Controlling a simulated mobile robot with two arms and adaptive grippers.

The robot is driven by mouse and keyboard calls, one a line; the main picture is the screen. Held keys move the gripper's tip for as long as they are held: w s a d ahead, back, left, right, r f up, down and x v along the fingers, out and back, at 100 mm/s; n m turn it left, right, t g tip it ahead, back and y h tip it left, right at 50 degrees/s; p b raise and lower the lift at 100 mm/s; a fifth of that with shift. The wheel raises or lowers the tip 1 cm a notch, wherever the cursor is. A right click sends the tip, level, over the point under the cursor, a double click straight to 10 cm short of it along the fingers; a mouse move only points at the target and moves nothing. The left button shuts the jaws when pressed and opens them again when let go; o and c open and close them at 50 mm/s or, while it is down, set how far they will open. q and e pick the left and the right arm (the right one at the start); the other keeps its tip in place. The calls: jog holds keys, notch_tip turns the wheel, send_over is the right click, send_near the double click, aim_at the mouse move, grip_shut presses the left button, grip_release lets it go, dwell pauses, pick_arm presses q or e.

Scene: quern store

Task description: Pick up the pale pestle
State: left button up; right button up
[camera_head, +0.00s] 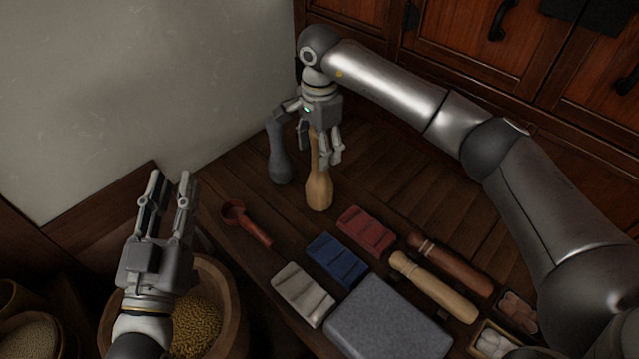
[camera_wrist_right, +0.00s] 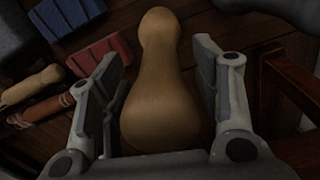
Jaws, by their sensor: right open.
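The pale pestle (camera_head: 319,187) is tan wood and stands upright on the dark wooden bench, wide end down. My right gripper (camera_head: 319,152) points down around its upper part, one finger on each side. In the right wrist view the pestle (camera_wrist_right: 162,85) fills the space between the open fingers (camera_wrist_right: 158,95), with small gaps beside it. Its top is hidden by the gripper in the head view. My left gripper (camera_head: 169,180) is open and empty at the left, its fingers pointing up above a bowl of grain.
A dark grey pestle (camera_head: 279,152) stands close on the left of the pale one. A red scoop (camera_head: 246,222), red block (camera_head: 366,229), blue block (camera_head: 337,259), white block (camera_head: 303,293), grey slab (camera_head: 388,325) and two lying wooden rollers (camera_head: 436,286) are in front. Bench right of the pestle is clear.

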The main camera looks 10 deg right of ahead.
jog(key=c, duration=1.1)
jog(key=shift+r, duration=0.1)
jog(key=shift+c, duration=0.3)
jog(key=shift+r, duration=0.1)
